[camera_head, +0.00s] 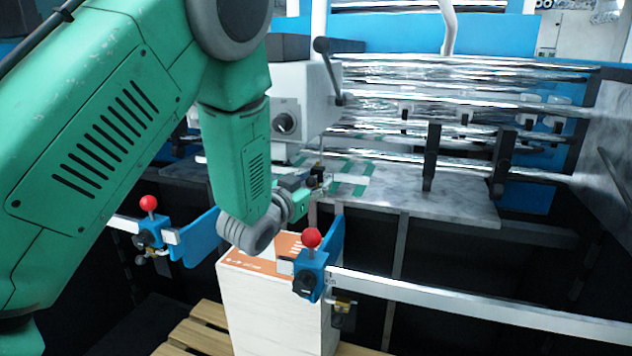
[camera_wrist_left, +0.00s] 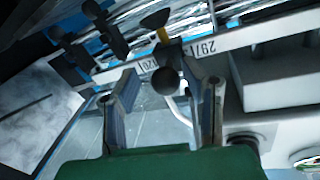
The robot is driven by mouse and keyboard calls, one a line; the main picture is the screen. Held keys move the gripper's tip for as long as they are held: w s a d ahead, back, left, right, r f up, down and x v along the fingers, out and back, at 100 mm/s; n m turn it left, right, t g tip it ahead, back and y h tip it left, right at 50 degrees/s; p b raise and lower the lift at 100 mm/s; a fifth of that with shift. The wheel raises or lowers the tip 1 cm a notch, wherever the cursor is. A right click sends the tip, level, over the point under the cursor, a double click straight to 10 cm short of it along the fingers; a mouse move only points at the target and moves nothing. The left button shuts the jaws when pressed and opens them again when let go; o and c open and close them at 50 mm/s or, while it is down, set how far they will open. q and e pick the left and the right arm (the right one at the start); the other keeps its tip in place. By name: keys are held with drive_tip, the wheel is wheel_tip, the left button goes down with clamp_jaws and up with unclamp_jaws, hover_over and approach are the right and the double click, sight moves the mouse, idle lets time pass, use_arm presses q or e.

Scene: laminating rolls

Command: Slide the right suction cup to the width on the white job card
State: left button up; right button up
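My left gripper (camera_head: 312,183) reaches over the marbled feed table in the head view, at the near left of the rollers. In the left wrist view its two fingers (camera_wrist_left: 166,108) stand apart, open. A dark round knob (camera_wrist_left: 166,80) shows between the fingertips; I cannot tell if they touch it. Behind it runs a pale scale bar (camera_wrist_left: 230,37) with printed numbers, one reading 297. A dark cup-shaped part (camera_wrist_left: 156,19) with a yellow stem (camera_wrist_left: 162,36) sits by the bar above the knob. I cannot make out the white job card. My right gripper is not in view.
Two blue clamps with red knobs (camera_head: 312,238) (camera_head: 148,203) sit on rails in front. A pale stack with an orange top label (camera_head: 262,262) stands between them on a wooden pallet (camera_head: 190,335). Shiny rollers (camera_head: 450,72) fill the back. The marbled table (camera_head: 440,195) has bare room.

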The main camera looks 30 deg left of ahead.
use_arm(q)
drive_tip(key=shift+a+f, duration=0.1)
drive_tip(key=shift+a, duration=0.35)
clamp_jaws()
drive_tip(key=shift+s+a+f+b, duration=0.1)
drive_tip(key=shift+b, duration=0.2)
drive_tip(key=shift+o, duration=1.7)
unclamp_jaws()
drive_tip(key=shift+a, duration=0.1)
drive_tip(key=shift+a, duration=0.1)
drive_tip(key=s, duration=1.2)
drive_tip(key=shift+d, duration=0.25)
